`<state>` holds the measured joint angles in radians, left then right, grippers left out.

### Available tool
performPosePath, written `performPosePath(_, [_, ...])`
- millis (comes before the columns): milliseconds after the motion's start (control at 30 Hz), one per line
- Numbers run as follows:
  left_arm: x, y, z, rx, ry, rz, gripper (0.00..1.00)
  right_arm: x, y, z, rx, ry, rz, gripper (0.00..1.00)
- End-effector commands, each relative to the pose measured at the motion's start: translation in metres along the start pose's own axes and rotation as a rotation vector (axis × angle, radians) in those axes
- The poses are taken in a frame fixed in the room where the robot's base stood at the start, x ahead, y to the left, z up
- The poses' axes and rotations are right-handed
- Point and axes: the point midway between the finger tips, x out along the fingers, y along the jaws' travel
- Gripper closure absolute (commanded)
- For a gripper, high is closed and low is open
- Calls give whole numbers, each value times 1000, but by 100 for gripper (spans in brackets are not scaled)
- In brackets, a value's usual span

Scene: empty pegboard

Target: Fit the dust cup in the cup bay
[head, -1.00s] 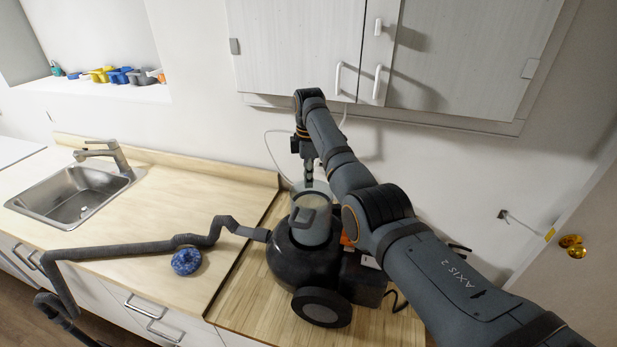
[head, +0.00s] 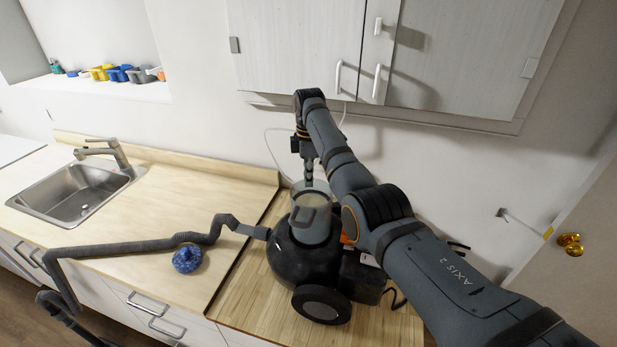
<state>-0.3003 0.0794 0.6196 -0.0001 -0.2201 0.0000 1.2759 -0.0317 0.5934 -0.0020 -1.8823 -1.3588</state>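The clear grey dust cup (head: 311,226) stands upright in the top of the black vacuum body (head: 286,259), on the wooden counter. Whether it is fully seated in the cup bay cannot be told, as the bay is hidden by the cup and body. My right gripper (head: 309,180) points down at the far rim of the cup, its fingers close together. Whether they grip the rim or only touch it is too small to tell. My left gripper is not in view.
A ribbed hose (head: 140,248) runs left from the vacuum across the counter. A blue patterned object (head: 187,259) lies beside it. A sink (head: 75,193) is at the left. Wall cabinets (head: 295,45) hang above the arm. The counter between sink and vacuum is mostly clear.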

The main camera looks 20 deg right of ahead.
Motion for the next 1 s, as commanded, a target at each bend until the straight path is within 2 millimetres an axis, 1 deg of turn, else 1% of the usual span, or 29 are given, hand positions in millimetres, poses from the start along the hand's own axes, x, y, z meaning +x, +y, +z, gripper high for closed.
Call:
performPosePath(433, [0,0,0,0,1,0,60,0,0,0,0,0,1,100])
performPosePath(1000, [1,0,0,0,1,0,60,14,1,0,0,0,0,100])
